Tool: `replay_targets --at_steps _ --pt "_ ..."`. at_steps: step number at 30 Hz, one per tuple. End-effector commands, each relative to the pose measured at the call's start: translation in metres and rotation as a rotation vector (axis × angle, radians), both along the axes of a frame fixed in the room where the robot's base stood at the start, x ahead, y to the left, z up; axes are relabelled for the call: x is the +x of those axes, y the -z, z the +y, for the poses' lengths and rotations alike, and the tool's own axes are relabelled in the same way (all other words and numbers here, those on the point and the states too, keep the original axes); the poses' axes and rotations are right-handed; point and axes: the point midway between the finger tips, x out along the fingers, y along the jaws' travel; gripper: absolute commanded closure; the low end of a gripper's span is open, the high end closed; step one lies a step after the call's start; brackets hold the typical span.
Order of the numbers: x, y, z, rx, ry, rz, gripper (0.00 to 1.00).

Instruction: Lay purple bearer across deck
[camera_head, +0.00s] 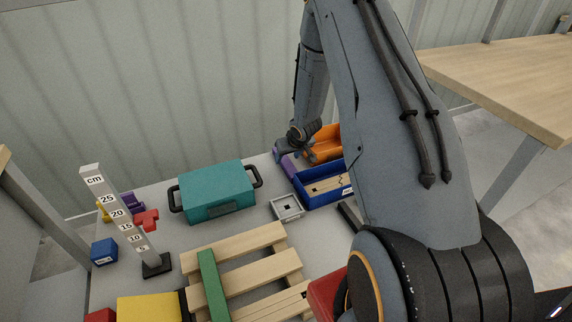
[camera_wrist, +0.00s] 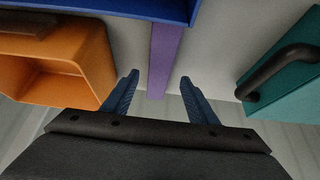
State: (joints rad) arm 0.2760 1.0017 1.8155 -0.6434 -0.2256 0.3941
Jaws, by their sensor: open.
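The purple bearer (camera_wrist: 165,52) is a long flat strip beside the blue bin in the wrist view. In the head view only a short part of the purple bearer (camera_head: 290,166) shows, by my gripper. My gripper (camera_wrist: 159,79) is open and empty, with one blue finger on each side of the bearer's near end. I cannot tell how far the fingertips are above the table. In the head view my gripper (camera_head: 282,152) is at the far edge of the table. The deck (camera_head: 262,271) is a set of pale wooden slats at the front, with a green bearer (camera_head: 212,284) lying across it.
A blue bin (camera_head: 325,199) holding wooden pieces and an orange bin (camera_head: 322,147) stand close to my gripper. A teal case (camera_head: 218,190) with black handles stands left of it. A small grey tray (camera_head: 287,207) and an upright centimetre scale (camera_head: 125,220) also stand on the table.

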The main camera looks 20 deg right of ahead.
Motion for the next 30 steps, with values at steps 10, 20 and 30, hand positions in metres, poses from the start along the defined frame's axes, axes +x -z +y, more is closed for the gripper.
replay_targets --at_steps 10,20,30 --pt "0.016 0.029 -0.002 0.000 -0.001 0.001 0.47" --pt "0.015 0.029 -0.001 0.000 -0.001 0.001 0.69" --pt "0.015 0.029 -0.001 0.000 -0.001 0.001 0.94"
